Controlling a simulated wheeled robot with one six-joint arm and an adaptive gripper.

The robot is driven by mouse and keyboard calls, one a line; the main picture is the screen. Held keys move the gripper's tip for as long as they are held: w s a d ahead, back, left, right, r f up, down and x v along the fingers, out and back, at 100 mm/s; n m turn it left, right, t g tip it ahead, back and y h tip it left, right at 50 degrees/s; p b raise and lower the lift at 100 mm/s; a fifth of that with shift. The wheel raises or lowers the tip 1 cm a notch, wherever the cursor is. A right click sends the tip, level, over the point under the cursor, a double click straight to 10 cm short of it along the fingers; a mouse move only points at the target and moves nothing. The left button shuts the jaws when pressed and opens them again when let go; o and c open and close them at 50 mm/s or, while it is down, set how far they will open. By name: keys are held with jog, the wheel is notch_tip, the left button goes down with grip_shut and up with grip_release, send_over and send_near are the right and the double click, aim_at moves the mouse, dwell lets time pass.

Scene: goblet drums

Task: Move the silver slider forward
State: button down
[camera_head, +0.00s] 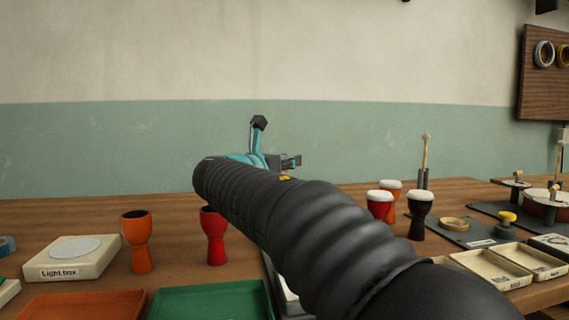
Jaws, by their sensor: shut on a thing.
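My arm reaches forward from the lower right across the table, its black ribbed sleeve filling the middle of the view. At its far end my gripper (273,158) shows only in part, as teal, grey and black pieces above the sleeve. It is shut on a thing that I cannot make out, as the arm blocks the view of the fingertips. I cannot identify the silver slider in this view; it may be hidden behind the arm.
A red goblet drum (214,238) and an orange one (138,243) stand left of the arm, near a light box (74,258). Green (215,305) and orange (85,308) trays lie in front. Several white-topped drums (419,212) and pale trays (488,269) are to the right.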

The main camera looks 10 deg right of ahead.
jog(key=shift+s+f, duration=0.1)
jog(key=shift+f, duration=0.05)
jog(key=c, duration=0.9)
grip_release()
jog(key=shift+s, duration=0.1)
jog(key=shift+c, duration=0.2)
jog(key=shift+s+a, duration=0.1)
jog(key=v, duration=1.1)
jog(key=shift+s+a, duration=0.25)
jog(key=shift+s, duration=0.05)
